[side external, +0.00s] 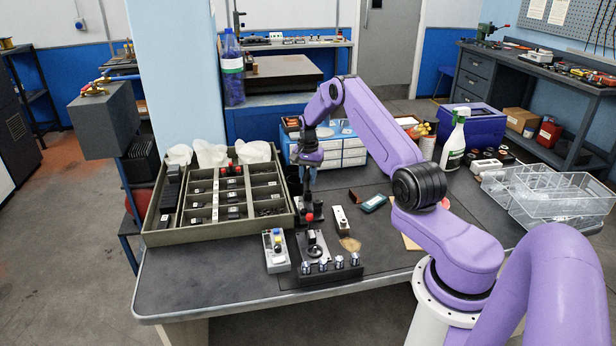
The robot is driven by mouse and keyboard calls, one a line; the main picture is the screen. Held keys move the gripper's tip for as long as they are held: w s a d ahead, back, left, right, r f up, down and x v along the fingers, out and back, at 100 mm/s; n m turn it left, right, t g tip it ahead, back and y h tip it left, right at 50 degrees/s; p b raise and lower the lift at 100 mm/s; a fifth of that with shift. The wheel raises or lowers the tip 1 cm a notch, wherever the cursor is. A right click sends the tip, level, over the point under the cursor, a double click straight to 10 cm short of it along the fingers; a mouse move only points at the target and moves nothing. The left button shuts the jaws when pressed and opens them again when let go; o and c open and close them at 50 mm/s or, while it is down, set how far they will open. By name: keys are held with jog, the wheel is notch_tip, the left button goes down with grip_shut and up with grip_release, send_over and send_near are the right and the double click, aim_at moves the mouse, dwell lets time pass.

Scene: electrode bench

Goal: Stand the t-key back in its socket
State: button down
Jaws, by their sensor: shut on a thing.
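My gripper (308,188) points down over the bench, just right of the large tray. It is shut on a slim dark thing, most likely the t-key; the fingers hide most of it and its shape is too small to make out. Just below the gripper is a small dark fixture with red parts (310,217). I cannot tell whether the held thing touches it. In front stands a dark plate with a round knob (316,251), and a black block with several silver-topped posts (330,270). I cannot tell which of these holds the socket.
A large compartment tray (222,240) with dark parts lies left. A grey box with coloured buttons (276,250), a pale block (341,220) and a teal-edged device (374,203) lie close by. Clear bins (550,200) and a spray bottle (454,145) stand right. The front left bench is clear.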

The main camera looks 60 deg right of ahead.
jog(key=c, duration=0.8)
grip_release()
jog(key=shift+c, duration=0.2)
jog(key=shift+r, duration=0.1)
notch_tip(320, 180, up, 17)
jog(key=shift+r, duration=0.2)
notch_tip(320, 180, up, 5)
jog(key=shift+f, duration=0.1)
dwell(0.4)
